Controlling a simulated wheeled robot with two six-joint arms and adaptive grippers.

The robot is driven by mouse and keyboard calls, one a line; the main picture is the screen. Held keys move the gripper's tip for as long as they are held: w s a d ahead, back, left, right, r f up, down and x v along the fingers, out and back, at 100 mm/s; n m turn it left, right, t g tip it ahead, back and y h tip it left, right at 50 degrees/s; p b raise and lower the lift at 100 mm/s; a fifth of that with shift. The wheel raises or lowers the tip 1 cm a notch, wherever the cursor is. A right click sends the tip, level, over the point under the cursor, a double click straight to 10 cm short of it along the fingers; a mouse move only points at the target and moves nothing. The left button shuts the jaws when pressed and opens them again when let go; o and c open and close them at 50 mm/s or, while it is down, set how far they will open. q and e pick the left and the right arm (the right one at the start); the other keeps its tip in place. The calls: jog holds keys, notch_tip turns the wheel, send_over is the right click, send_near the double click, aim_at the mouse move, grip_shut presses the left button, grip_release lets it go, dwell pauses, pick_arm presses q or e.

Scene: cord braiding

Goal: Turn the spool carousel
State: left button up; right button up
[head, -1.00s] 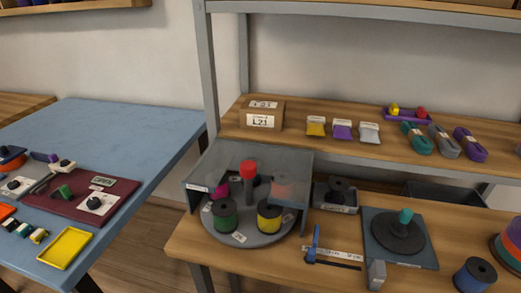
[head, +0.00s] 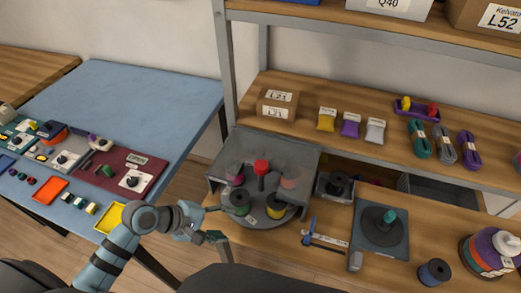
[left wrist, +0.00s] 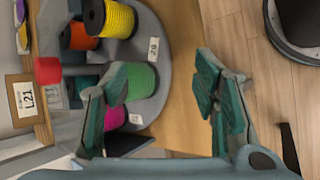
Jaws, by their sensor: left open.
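The spool carousel (head: 259,220) is a grey round turntable under a grey hood on the wooden bench. It carries a green spool (head: 239,203), a yellow spool (head: 275,207), a magenta spool (head: 235,173) and an orange-red one seen through the hood. A red knob (head: 261,167) tops its centre post. My left gripper (head: 211,222) is open at the carousel's front left. In the left wrist view its fingers (left wrist: 158,105) stand apart; the left one overlaps the green spool (left wrist: 138,80), and contact cannot be told. The carousel's rim (left wrist: 163,60) shows there too. My right gripper is not in view.
A blue table (head: 150,100) with trays and small parts stands left, across a floor gap. Right of the carousel are a black spool in a small bin (head: 335,187), a braiding disc on a plate (head: 381,228) and a blue spool (head: 434,272). A shelf (head: 300,100) overhangs behind.

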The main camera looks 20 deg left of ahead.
aim_at(260, 164)
pick_arm(q)
jog(key=w+a+r+n+t+h, duration=0.3)
jog(key=w+a+r+n, duration=0.1)
jog(key=w+r+n, duration=0.7)
jog(key=shift+n, duration=0.9)
jog(key=x, duration=0.4)
jog(key=b+x, duration=0.1)
jog(key=x, duration=0.3)
jog(key=s+x, duration=0.1)
jog(key=x, duration=0.4)
jog(key=shift+d+f, duration=0.25)
jog(key=shift+d, duration=0.2)
jog(key=shift+s, duration=0.1)
jog(key=shift+c, duration=0.4)
grip_shut()
